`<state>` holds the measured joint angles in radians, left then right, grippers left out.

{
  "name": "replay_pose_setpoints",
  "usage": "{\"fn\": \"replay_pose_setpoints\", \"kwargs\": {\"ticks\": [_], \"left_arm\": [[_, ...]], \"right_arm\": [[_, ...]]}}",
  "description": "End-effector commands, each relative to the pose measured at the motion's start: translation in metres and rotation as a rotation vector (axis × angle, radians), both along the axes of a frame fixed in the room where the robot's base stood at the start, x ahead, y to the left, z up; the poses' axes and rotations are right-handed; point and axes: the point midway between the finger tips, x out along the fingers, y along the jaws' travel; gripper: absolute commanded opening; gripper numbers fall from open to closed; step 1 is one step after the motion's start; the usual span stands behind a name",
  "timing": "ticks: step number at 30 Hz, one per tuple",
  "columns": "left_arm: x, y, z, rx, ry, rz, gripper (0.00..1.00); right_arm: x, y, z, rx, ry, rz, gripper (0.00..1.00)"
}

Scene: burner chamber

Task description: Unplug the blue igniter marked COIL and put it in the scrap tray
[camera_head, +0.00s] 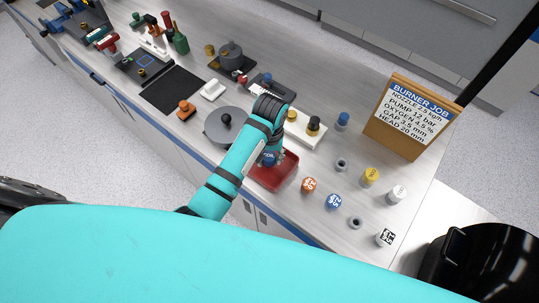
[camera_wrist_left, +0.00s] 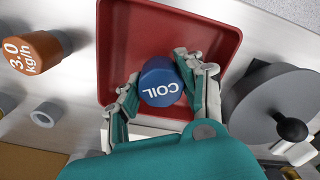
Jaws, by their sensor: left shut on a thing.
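The blue igniter marked COIL (camera_wrist_left: 160,88) is between the fingers of my left gripper (camera_wrist_left: 158,78), and its white lettering faces the wrist camera. My left gripper is shut on it. The red tray (camera_wrist_left: 165,28) lies beyond the igniter in the wrist view, with the igniter inside the tray's outline. In the head view the igniter (camera_head: 269,159) shows at the end of my left arm, over the red tray (camera_head: 285,179). I cannot tell whether the igniter touches the tray floor. My right gripper is not in view.
A grey round disc with a black knob (camera_head: 224,125) stands left of the tray. A white holder with yellow and black-topped parts (camera_head: 309,130) lies behind. The BURNER JOB board (camera_head: 412,118) stands at right.

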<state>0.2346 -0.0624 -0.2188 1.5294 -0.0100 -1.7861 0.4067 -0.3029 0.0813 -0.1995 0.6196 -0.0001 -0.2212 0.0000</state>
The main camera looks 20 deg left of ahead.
Motion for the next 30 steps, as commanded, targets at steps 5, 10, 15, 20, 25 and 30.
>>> {"fn": "replay_pose_setpoints", "kwargs": {"ticks": [5, 10, 15, 20, 25, 30], "left_arm": [[0.0, 0.0, -0.004, 0.0, 0.0, 0.0, 0.0], [0.0, 0.0, -0.005, 0.0, 0.0, 0.0, 0.47], [0.0, 0.0, -0.005, 0.0, 0.0, 0.0, 0.65], [0.0, 0.0, -0.005, 0.0, 0.0, 0.0, 0.65], [0.001, 0.0, 0.002, -0.001, -0.002, 0.0, 0.65], [0.002, -0.001, 0.03, -0.002, -0.005, 0.0, 0.65]], "right_arm": [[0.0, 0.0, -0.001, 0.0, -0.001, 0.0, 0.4], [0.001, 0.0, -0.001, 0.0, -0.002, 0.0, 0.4], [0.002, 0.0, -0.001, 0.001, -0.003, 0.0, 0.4], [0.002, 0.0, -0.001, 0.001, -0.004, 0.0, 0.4], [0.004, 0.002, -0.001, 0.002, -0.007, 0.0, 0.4], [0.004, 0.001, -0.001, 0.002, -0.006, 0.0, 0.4]]}}
